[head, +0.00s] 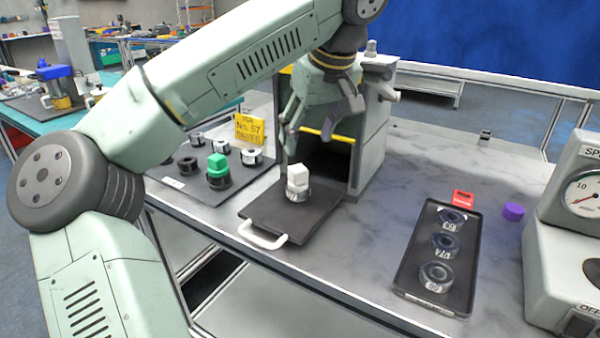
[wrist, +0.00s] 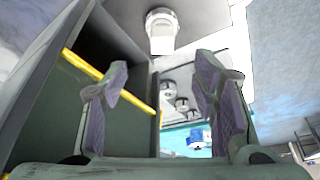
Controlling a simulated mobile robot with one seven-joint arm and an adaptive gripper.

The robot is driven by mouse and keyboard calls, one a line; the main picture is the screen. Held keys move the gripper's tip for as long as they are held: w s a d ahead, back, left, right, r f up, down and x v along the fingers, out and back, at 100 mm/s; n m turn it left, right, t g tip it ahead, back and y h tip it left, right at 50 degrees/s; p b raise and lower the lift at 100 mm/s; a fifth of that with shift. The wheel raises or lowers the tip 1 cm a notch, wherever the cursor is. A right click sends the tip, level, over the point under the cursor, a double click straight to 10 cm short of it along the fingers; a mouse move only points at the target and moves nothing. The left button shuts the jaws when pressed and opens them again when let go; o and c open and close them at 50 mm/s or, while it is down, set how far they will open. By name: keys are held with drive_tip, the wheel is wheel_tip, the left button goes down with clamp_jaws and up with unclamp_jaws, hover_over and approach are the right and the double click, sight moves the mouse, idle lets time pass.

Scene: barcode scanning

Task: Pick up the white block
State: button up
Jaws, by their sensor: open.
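The white block (head: 298,174) stands on a small metallic ring-shaped base (head: 298,192) on the dark pull-out tray (head: 262,214) in front of the open cabinet. In the wrist view the white block (wrist: 162,40) shows at the top, beyond the fingertips. My gripper (head: 310,133) is open and empty. In the head view it is above the tray by the cabinet opening, apart from the block. In the wrist view my gripper (wrist: 162,78) has its two fingers spread, with nothing between them.
The cabinet (head: 373,150) with a yellow strip stands close by my gripper.

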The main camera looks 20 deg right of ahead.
sight(298, 168)
drive_tip(key=p+x, duration=0.2)
drive_tip(key=x, duration=0.8)
drive_tip(key=shift+s+a+f, duration=0.1)
drive_tip(key=shift+s+f, duration=0.05)
drive_tip(key=shift+c, duration=0.3)
clamp_jaws()
